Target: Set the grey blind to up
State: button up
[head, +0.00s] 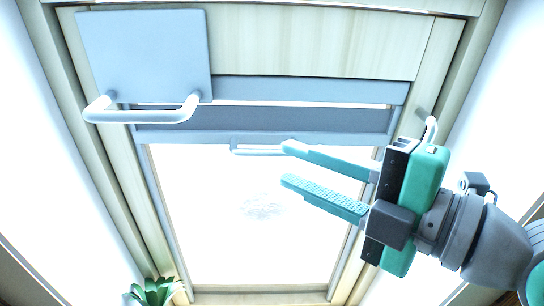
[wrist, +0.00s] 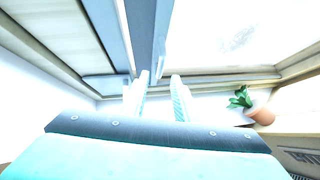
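The grey blind (head: 270,119) shows as a dark band near the top of the roof window, with a blue-grey bottom rail (head: 190,136). A slim pale handle (head: 258,151) sits on that rail near its middle. My gripper (head: 289,164) comes in from the right, open, with two teal fingers pointing left. Its upper fingertip overlaps the handle's right end in the head view; I cannot tell if they touch. In the wrist view the open fingers (wrist: 158,88) have nothing visible between them, and a blue-grey bar (wrist: 158,35) lies just beyond them.
A blue-grey plate (head: 146,50) with a large white bar handle (head: 140,115) is at the upper left of the window frame. The bright window pane (head: 250,230) below the rail is uncovered. A potted plant (wrist: 258,108) stands low by the window, at the lower left in the head view.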

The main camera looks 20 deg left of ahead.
aim_at(266, 154)
jog(key=shift+x, duration=2.8)
grip_shut()
